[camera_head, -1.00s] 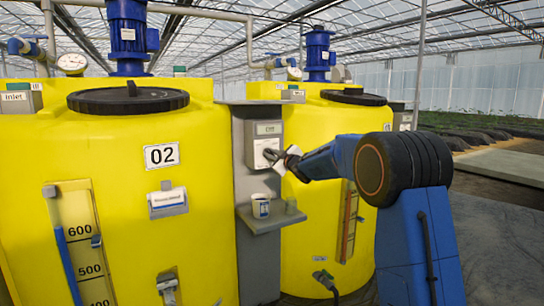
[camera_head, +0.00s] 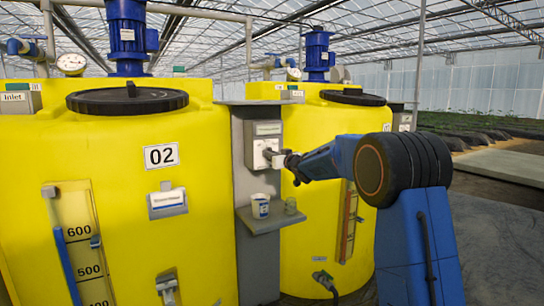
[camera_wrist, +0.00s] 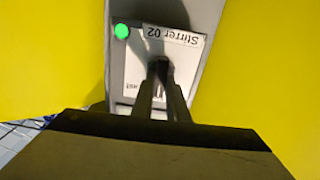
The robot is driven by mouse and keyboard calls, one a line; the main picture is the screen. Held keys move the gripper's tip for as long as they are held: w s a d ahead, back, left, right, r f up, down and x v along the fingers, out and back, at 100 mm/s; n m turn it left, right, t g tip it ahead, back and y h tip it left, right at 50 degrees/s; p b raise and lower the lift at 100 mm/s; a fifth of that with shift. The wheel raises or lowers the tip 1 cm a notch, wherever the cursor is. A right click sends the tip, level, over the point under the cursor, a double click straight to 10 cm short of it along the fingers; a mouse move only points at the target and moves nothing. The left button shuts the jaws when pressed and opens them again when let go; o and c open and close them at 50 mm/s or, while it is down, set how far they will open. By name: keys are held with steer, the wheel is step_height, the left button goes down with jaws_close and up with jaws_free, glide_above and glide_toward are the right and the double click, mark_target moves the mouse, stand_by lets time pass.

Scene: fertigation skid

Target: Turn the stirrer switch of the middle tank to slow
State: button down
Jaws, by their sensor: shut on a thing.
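The stirrer switch box (camera_head: 263,146) is a light grey box on the grey post to the right of the yellow tank marked 02 (camera_head: 200,220). In the wrist view its plate (camera_wrist: 135,70), labelled "Stirrer 02", appears upside down. My gripper (camera_head: 271,156) reaches it from the right. In the wrist view the gripper (camera_wrist: 161,78) has its fingers shut on the small dark switch knob (camera_wrist: 159,68). The fingers hide much of the knob, so its setting cannot be told. A small word beside the fingers is partly covered. A green lamp (camera_wrist: 122,31) is lit on the plate.
Another yellow tank (camera_head: 315,240) stands close behind on the right. Open floor lies at far right.

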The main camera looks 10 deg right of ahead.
stand_by(0.3)
steer(key=c, duration=1.7)
jaws_free()
steer(key=shift+c, duration=0.2)
steer(key=v, duration=1.7)
steer(key=shift+s, duration=0.2)
